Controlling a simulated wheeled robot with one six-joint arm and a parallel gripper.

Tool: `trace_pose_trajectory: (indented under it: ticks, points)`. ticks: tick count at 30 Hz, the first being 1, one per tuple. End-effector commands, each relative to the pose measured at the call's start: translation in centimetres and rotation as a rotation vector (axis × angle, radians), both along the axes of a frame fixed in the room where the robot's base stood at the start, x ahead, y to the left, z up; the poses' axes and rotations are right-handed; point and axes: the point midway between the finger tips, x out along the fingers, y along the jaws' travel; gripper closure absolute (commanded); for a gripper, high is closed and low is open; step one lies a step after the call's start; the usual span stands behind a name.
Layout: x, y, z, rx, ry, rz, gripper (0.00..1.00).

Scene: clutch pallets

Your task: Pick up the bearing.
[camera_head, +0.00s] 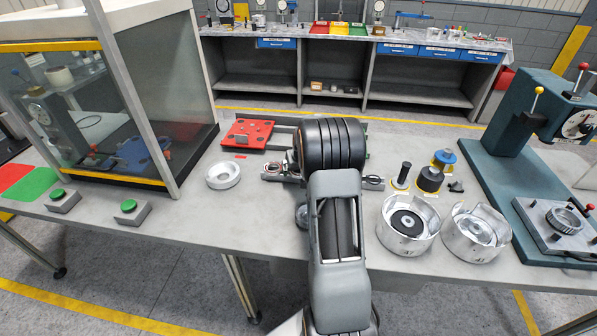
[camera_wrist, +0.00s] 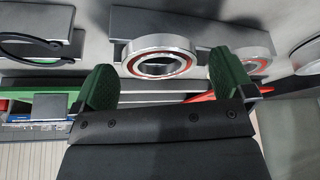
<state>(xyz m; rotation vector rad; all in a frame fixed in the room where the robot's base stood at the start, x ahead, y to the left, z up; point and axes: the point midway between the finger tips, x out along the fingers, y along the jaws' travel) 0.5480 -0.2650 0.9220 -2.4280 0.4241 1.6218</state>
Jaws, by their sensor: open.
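In the wrist view a bearing (camera_wrist: 160,62), a silver ring with a red-orange inner band, sits at a grey plate (camera_wrist: 210,30). My gripper (camera_wrist: 161,72) has two green fingers spread apart, one at each side of the bearing's near part. The fingers are not visibly closed on it. A second similar ring (camera_wrist: 257,53) shows at the right, partly hidden behind the right finger.
A black open ring (camera_wrist: 30,42) lies left in the wrist view. In the head view, a red plate (camera_head: 247,133) and silver ring part (camera_head: 223,175) lie left of my arm. Two silver housings (camera_head: 408,224) (camera_head: 476,233) and a teal press (camera_head: 520,115) stand right.

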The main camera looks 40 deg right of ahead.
Motion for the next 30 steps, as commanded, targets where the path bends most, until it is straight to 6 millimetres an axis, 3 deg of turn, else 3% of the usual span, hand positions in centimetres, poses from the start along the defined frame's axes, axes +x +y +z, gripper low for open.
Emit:
trace_pose_trajectory:
  ticks: [2, 18, 30]
  points:
    - [-0.01, -0.01, 0.01, 0.000, 0.000, 0.000, 0.03]
    - [-0.03, -0.02, 0.02, 0.000, 0.000, 0.000, 0.54]
    - [0.04, -0.06, 0.90, -0.001, -0.002, 0.001, 0.54]
